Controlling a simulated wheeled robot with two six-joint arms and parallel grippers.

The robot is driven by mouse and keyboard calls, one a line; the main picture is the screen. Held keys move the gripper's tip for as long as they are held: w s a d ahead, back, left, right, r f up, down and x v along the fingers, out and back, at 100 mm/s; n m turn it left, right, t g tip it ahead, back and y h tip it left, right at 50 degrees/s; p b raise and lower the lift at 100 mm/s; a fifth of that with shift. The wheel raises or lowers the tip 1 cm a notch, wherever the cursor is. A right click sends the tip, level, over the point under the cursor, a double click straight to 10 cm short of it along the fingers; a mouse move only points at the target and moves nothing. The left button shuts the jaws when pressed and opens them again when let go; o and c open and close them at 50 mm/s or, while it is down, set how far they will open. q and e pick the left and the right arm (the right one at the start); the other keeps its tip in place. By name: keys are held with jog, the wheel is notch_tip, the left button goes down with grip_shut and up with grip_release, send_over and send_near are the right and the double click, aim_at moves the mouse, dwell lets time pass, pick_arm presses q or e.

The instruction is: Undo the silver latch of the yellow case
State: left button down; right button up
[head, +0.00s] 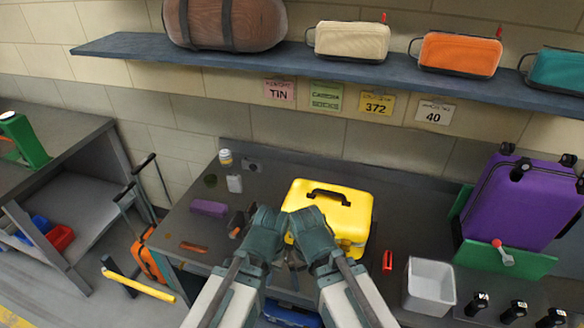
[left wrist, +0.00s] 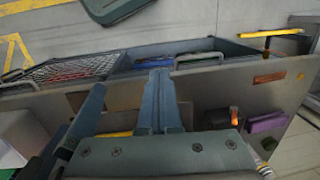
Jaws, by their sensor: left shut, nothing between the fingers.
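The yellow case (head: 345,205) stands on the grey workbench with its dark handle on top. My arms cover much of its front, and I cannot make out the silver latch. My left gripper (head: 284,262) is at the case's front left, its fingers small and partly hidden in the head view. In the left wrist view the left gripper's fingers (left wrist: 157,75) are together and empty, pointing toward the bench's front edge. My right gripper (head: 297,264) is close beside the left one, in front of the case; its fingers are too hidden to judge.
A white bin (head: 430,287) and a red object (head: 387,262) lie right of the case. A purple suitcase (head: 520,200) stands far right.

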pick_arm(q)
jog(key=w+d+r+t+h+p, duration=0.1)
jog(key=w+d+r+t+p, duration=0.15)
jog(key=w, duration=0.55)
jog(key=w+d+r+t+h+p, duration=0.1)
jog(key=w+d+r+p, duration=0.2)
jog(key=w, duration=0.5)
jog(key=b+x, duration=0.1)
jog(key=b, duration=0.1)
jog(key=b+x, duration=0.4)
jog(key=shift+s+d+f, duration=0.15)
jog(key=shift+d+f, duration=0.1)
jog(key=shift+d, duration=0.1)
jog(key=shift+f+b, duration=0.1)
jog(key=shift+b, duration=0.2)
